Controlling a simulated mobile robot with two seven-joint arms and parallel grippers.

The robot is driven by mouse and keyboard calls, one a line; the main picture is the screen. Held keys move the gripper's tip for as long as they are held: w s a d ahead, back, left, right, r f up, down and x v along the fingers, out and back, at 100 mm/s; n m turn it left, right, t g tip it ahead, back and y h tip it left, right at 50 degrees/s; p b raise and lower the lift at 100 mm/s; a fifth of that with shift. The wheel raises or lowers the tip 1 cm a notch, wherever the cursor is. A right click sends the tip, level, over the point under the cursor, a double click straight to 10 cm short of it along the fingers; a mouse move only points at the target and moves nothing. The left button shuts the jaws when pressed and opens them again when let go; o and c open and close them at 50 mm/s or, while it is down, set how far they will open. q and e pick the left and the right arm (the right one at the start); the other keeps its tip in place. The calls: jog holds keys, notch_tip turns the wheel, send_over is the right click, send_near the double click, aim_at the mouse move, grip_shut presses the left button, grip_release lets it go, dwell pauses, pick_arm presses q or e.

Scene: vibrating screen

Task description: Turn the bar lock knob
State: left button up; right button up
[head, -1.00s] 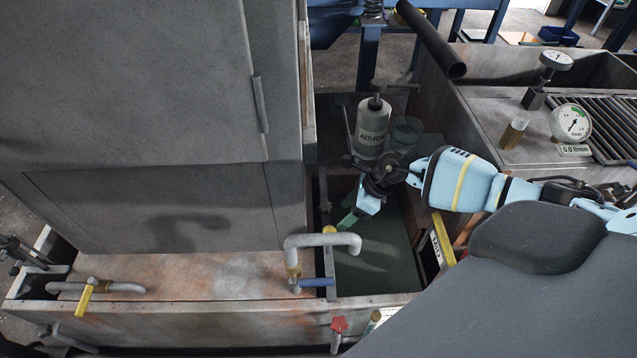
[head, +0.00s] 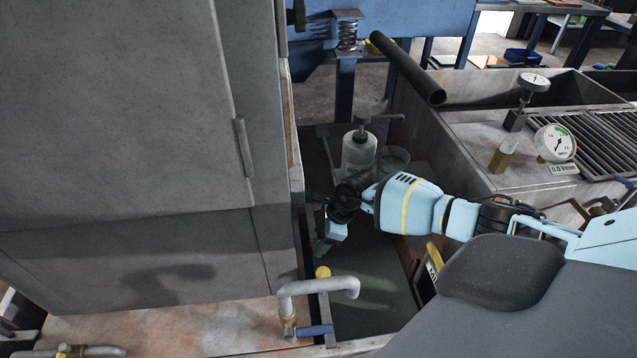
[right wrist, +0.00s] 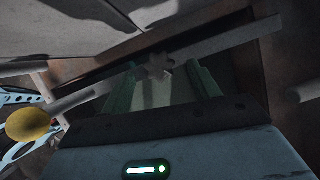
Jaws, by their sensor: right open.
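A dark star-shaped knob (right wrist: 157,66) sits on a long grey bar (right wrist: 235,40) in the right wrist view; I take it as the bar lock knob. The bar runs diagonally across that view, with a yellow ball (right wrist: 28,124) near its lower left end. My right gripper (head: 320,248) is open in the head view, low over the left side of the dark tank. In the right wrist view its green fingers (right wrist: 160,88) lie on either side below the knob; contact cannot be told. In the head view the gripper and arm hide the knob. My left gripper is not in view.
A tall grey cabinet (head: 120,120) stands close left of my right gripper. A bent grey pipe (head: 318,285) with a blue-handled valve (head: 314,330) and a yellow knob (head: 322,272) are in front. A white bottle (head: 359,155) and a clear beaker (head: 395,160) stand behind the gripper.

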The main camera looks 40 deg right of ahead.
jog(key=shift+w+a+f, duration=0.15)
jog(key=shift+a+f, duration=0.05)
jog(key=shift+f, duration=0.5)
